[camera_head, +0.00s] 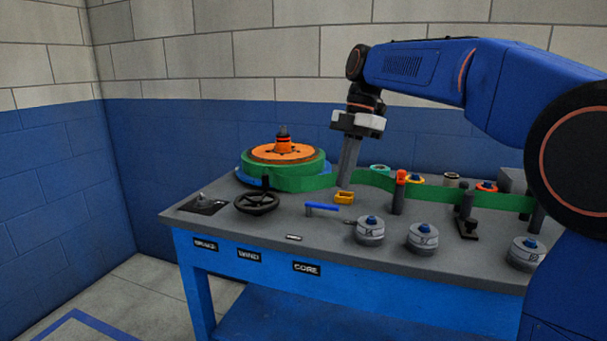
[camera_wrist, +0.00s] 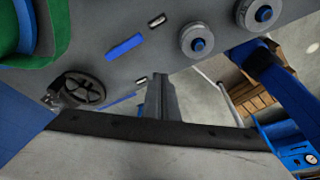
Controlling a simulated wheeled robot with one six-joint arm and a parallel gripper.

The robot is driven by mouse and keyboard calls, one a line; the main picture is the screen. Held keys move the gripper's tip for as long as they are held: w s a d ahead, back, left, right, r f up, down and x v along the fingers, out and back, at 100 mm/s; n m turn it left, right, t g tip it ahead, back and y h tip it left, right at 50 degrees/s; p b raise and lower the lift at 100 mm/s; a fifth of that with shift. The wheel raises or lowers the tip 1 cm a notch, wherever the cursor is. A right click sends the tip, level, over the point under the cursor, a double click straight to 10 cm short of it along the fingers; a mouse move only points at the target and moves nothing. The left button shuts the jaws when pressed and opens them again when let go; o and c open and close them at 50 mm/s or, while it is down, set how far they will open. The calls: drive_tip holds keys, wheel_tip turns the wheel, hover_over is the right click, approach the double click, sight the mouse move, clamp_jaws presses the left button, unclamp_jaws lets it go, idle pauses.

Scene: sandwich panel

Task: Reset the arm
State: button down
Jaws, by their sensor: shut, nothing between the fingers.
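My blue arm reaches in from the right in the head view. My gripper (camera_head: 346,184) points down above the grey worktop, with its fingers shut together and nothing between them. In the wrist view my gripper (camera_wrist: 160,82) shows as one closed grey pair of fingers. Its tips appear close to a small yellow part (camera_head: 344,198), and whether they touch it I cannot tell. A blue bar handle (camera_head: 322,207) lies in front of the gripper, and it also shows in the wrist view (camera_wrist: 124,47).
The blue bench (camera_head: 240,230) carries an orange and green reel (camera_head: 285,153) at the back left, a black handwheel (camera_head: 256,202), a green strip on posts (camera_head: 375,181), and grey weights (camera_head: 370,231) along the front. A wall stands behind. Space above the bench front is clear.

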drive_tip(key=s+d+f+m+t, duration=0.2)
drive_tip(key=s+d+f+m, duration=0.4)
drive_tip(key=s+f+m, duration=0.1)
drive_tip(key=s+d+f+m+t+h, duration=0.1)
drive_tip(key=s+d+f+m+t, duration=0.1)
drive_tip(key=s+d+f+m, duration=0.3)
drive_tip(key=s+d+f+m+t+h, duration=0.1)
drive_tip(key=s+d+f+m+t, duration=0.1)
drive_tip(key=s+d+f+m, duration=0.4)
drive_tip(key=s+f+m, duration=0.5)
drive_tip(key=s+m, duration=0.1)
drive_tip(key=s, duration=0.5)
drive_tip(key=shift+s+d+t, duration=0.2)
drive_tip(key=shift+d+t, duration=0.15)
drive_tip(key=shift+t, duration=0.05)
